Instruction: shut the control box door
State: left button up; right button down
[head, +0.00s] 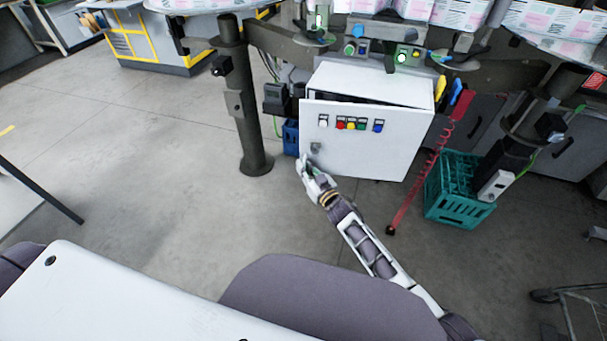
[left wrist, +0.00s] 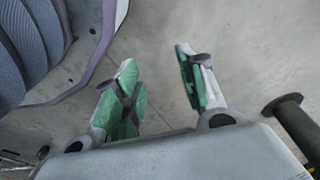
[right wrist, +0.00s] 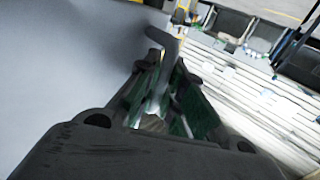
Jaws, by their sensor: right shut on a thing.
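The control box (head: 372,82) is a white cabinet under the machine frame. Its white door (head: 365,150) carries several coloured buttons and stands a little ajar, with a dark gap along its top edge. A small grey handle (head: 315,147) sits at the door's lower left. My right gripper (head: 306,162) is at this handle; in the right wrist view its fingers (right wrist: 165,95) are closed on the handle, with the door's pale face (right wrist: 60,70) at left. My left gripper (left wrist: 160,90) is open and empty above the floor in the left wrist view; the head view does not show it.
A teal crate (head: 459,190) stands right of the box, beside a red coiled hose (head: 432,165). A blue crate (head: 290,137) and a dark post (head: 247,100) are at its left. The floor (head: 150,160) at left is clear.

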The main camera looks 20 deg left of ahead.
jog(key=w+b, duration=0.1)
jog(key=w, duration=0.1)
jog(key=w+b, duration=0.1)
jog(key=w, duration=0.1)
jog(key=w+b, duration=0.1)
jog(key=w, duration=0.1)
jog(key=shift+w+a+f, duration=0.1)
jog(key=shift+a+f, duration=0.15)
jog(key=shift+w+b, duration=0.4)
pick_arm(q)
jog(key=w+d+r, duration=0.1)
jog(key=d+r, duration=0.2)
jog(key=r, duration=0.8)
jog(key=shift+w+r+g, duration=0.25)
jog(key=shift+r+g, duration=0.05)
jog(key=shift+r, duration=0.1)
pick_arm(e)
jog(key=shift+w+r, duration=0.1)
jog(key=shift+r, duration=0.05)
pick_arm(q)
jog(key=shift+d, duration=0.1)
pick_arm(e)
jog(key=c, duration=1.7)
grip_release()
jog(key=shift+r, duration=0.1)
jog(key=shift+o, duration=0.9)
jog(key=shift+w, duration=0.1)
